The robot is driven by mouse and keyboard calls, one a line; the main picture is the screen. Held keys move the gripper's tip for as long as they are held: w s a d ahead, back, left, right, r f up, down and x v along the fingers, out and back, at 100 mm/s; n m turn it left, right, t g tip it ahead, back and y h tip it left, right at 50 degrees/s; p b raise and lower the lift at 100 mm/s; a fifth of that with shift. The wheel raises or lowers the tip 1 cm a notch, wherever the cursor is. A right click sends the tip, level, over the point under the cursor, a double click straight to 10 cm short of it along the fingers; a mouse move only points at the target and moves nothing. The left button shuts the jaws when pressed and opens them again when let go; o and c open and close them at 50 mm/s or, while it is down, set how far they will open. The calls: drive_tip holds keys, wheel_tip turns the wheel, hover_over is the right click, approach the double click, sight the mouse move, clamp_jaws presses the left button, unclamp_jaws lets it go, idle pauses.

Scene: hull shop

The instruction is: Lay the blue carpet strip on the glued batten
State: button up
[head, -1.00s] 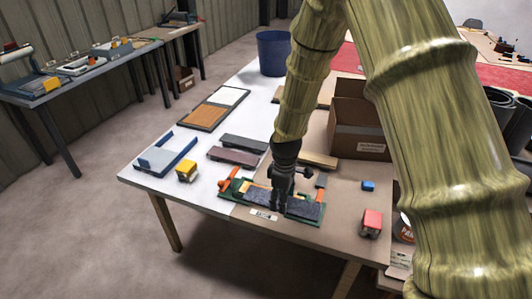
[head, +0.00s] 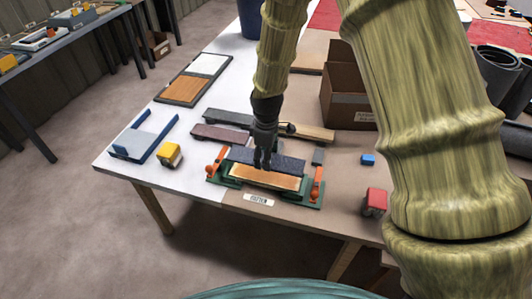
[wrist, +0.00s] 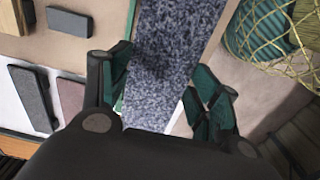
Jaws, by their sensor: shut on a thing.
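The dark blue-grey speckled carpet strip (head: 288,164) is held near its middle by my gripper (head: 263,165). It lies lengthwise along the far side of the tan batten (head: 262,177), whose near face is bare; I cannot tell the gap between them. Glue on the batten cannot be made out. The batten sits in a green jig (head: 226,185) with orange clamps (head: 317,181) at both ends. In the wrist view the strip (wrist: 175,55) runs between the green fingers of my gripper (wrist: 165,82), which are shut on it. The batten is hidden there.
A grey strip (head: 228,118), a mauve strip (head: 221,133) and a wood piece (head: 313,133) lie behind the jig. A yellow block (head: 169,154) is left; a small blue block (head: 368,159) and a red block (head: 375,202) are right. A cardboard box (head: 348,105) stands behind.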

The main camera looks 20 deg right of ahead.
drive_tip(key=f, duration=0.1)
drive_tip(key=w+f+b, duration=0.1)
drive_tip(key=f, duration=0.1)
drive_tip(key=w+f+b, duration=0.1)
drive_tip(key=shift+w+f, duration=0.2)
drive_tip(key=shift+f, duration=0.5)
drive_tip(key=shift+s+f+b, duration=0.25)
drive_tip(key=shift+s+b, duration=0.25)
drive_tip(key=shift+s, duration=0.05)
drive_tip(key=shift+f, duration=0.3)
drive_tip(key=shift+w+f, duration=0.35)
drive_tip(key=shift+f, duration=0.25)
drive_tip(key=shift+s+r, duration=0.25)
drive_tip(key=shift+f, duration=0.1)
drive_tip(key=shift+w, duration=0.15)
drive_tip(key=shift+d, duration=0.1)
